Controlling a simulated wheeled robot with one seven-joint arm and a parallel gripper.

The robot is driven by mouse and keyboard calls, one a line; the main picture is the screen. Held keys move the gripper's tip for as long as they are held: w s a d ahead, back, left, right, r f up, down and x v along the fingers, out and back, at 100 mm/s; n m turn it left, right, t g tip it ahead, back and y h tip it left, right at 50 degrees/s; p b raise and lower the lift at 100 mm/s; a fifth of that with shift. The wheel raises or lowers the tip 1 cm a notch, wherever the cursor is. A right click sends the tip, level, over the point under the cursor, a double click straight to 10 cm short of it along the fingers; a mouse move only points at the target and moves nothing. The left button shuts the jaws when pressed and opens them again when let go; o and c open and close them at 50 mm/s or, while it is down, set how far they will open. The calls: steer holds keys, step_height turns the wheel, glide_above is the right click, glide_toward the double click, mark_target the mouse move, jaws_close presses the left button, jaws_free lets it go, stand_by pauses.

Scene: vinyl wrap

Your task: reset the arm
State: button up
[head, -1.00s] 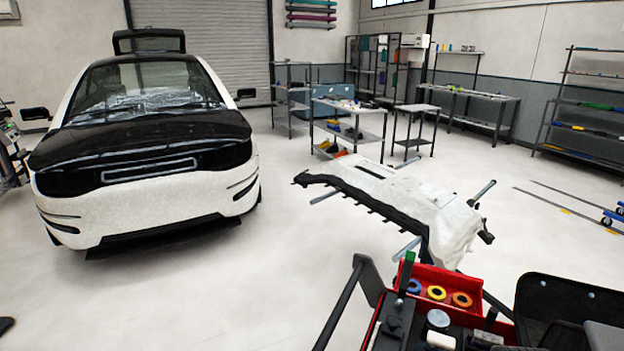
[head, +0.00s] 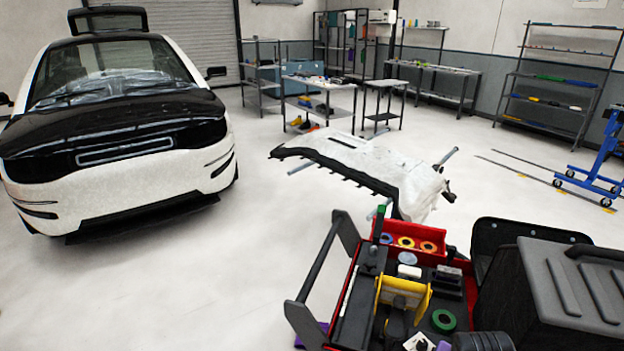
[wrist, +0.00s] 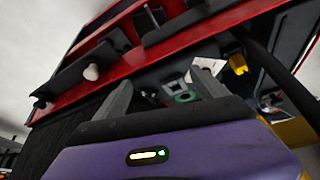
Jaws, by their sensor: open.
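My gripper (wrist: 163,88) shows in the wrist view, with its two grey fingers spread apart above a purple body. Nothing is held between the fingers. They point toward a red-edged tool cart (wrist: 75,82), with a green ring (wrist: 185,97) and a yellow part (wrist: 238,63) visible beyond them. In the head view I cannot make out my gripper's fingers. The cart (head: 347,278) stands at the lower middle there, with a red bin (head: 448,258) of tape rolls, a yellow holder (head: 403,290) and a green roll (head: 443,320) on it.
A white car with a black hood (head: 110,125) stands at left. A white panel on a stand (head: 360,160) is beyond the cart. A dark case (head: 570,290) is at lower right and a blue frame (head: 595,170) at far right. The floor between car and cart is clear.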

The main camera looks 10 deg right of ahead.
steer(key=s+a+f+n+t+y, duration=0.1)
steer(key=s+a+f+n+t, duration=0.15)
steer(key=s+a, duration=0.4)
steer(key=s+a+f+n+t+y, duration=0.1)
steer(key=s+a+f+n+t, duration=0.1)
steer(key=s+a+n+t, duration=0.4)
steer(key=s+a+r+t+y, duration=0.1)
steer(key=s+a+r, duration=0.1)
steer(key=s+r, duration=0.5)
steer(key=s+a+r+t, duration=0.1)
steer(key=s+a+r, duration=0.2)
steer(key=s+r, duration=0.4)
step_height(320, 180, up, 3)
steer(key=shift+s+f+n+t+y+b, duration=0.1)
steer(key=shift+s+n+t+y+b, duration=0.25)
steer(key=shift+s+n+y+b, duration=0.1)
